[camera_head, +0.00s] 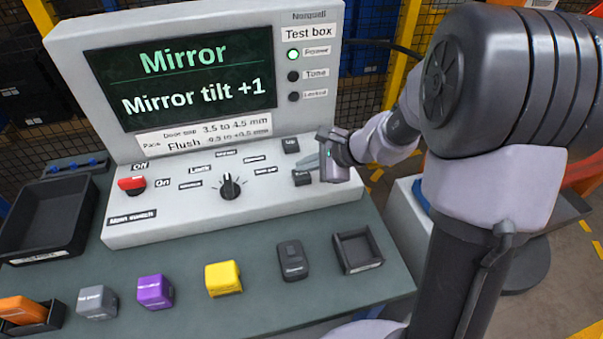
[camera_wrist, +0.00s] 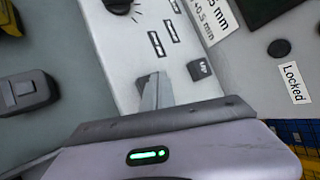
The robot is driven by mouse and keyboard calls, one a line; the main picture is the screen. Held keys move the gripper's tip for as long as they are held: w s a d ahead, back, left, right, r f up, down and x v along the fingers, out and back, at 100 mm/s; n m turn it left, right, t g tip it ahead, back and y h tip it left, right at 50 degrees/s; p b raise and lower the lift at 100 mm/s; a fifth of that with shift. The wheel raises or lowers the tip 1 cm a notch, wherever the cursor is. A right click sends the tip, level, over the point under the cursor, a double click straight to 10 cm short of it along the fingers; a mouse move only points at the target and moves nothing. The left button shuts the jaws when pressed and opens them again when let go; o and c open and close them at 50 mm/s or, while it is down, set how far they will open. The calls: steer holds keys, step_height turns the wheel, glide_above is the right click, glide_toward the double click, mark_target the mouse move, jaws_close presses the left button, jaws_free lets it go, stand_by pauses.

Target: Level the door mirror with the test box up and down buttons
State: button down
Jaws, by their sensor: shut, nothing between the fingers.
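The test box (camera_head: 62,40) stands on the bench, and its screen (camera_head: 185,75) reads "Mirror" and "Mirror tilt +1". The dark up button (camera_head: 290,146) is on the right of the sloped panel; it also shows in the wrist view (camera_wrist: 200,69). The down button (camera_head: 301,178) lies just below it in the head view. My gripper (camera_head: 309,163) is shut and empty, its fingertips over the panel between the two buttons, nearer the down button. In the wrist view the fingers (camera_wrist: 156,92) partly cover that button. Contact cannot be told. The mirror is not in view.
A rotary knob (camera_head: 229,187) and a red main switch (camera_head: 131,185) are on the panel. The green power lamp (camera_head: 293,55) is lit. Yellow (camera_head: 223,279), purple (camera_head: 155,292) and grey (camera_head: 96,302) blocks stand in front, with a black tray (camera_head: 45,222) at left.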

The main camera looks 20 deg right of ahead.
steer(key=shift+f+b, duration=0.5)
steer(key=shift+b, duration=0.05)
stand_by(0.4)
steer(key=shift+r, duration=0.15)
steer(key=shift+r+p, duration=0.65)
steer(key=shift+r, duration=0.1)
steer(key=shift+r+p, duration=1.95)
steer(key=shift+r, duration=0.55)
step_height(320, 180, up, 9)
steer(key=p, duration=0.7)
glide_above(305, 175)
steer(key=shift+f, duration=0.25)
steer(key=shift+r, duration=0.1)
